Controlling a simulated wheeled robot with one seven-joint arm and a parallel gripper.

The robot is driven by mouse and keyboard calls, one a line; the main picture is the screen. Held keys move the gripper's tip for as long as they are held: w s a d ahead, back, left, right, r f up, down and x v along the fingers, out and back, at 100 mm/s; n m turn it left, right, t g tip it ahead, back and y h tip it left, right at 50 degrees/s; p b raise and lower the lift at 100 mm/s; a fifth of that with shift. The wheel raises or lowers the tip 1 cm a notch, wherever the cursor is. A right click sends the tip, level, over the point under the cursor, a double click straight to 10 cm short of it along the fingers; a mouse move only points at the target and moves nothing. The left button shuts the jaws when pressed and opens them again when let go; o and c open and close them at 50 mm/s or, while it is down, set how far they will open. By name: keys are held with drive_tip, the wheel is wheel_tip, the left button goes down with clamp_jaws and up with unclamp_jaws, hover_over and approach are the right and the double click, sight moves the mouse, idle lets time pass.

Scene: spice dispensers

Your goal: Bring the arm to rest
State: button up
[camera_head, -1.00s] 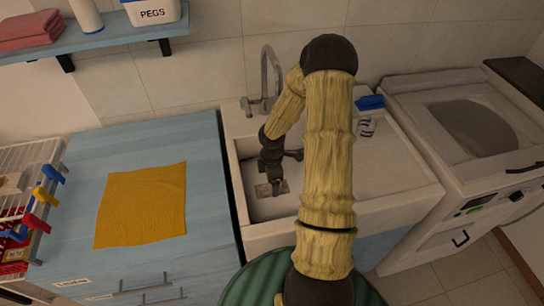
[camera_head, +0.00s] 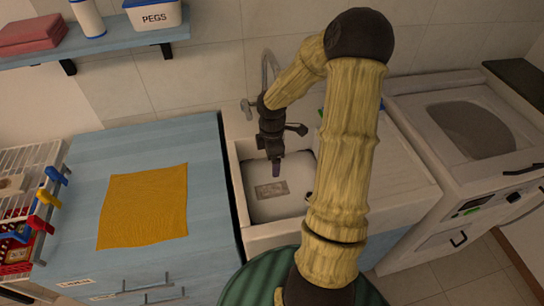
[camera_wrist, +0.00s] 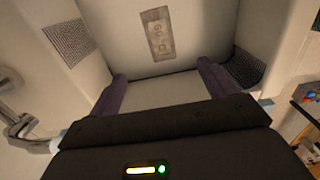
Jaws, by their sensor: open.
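My gripper (camera_head: 275,163) hangs over the white sink (camera_head: 290,207) in the head view, fingers pointing down. In the wrist view its two purple fingers (camera_wrist: 161,84) stand apart with nothing between them. My arm covers part of the sink's right side and of the tap.
A chrome tap (camera_head: 265,75) stands behind the sink. Left is a blue counter (camera_head: 85,165) with a flat yellow cloth (camera_head: 143,205) and a rack with coloured pegs (camera_head: 40,195). A washing machine (camera_head: 470,150) stands right. A shelf (camera_head: 115,38) holds a PEGS tub (camera_head: 153,15).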

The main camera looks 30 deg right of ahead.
idle(0.7)
drive_tip(key=s+a+r+m+t, duration=0.2)
drive_tip(key=s+a+r+m, duration=0.9)
drive_tip(key=a+m, duration=0.2)
drive_tip(key=shift+s+a+r+m+t+p, duration=0.3)
drive_tip(key=shift+a+r+m+p, duration=0.1)
drive_tip(key=shift+m, duration=0.5)
idle(5.1)
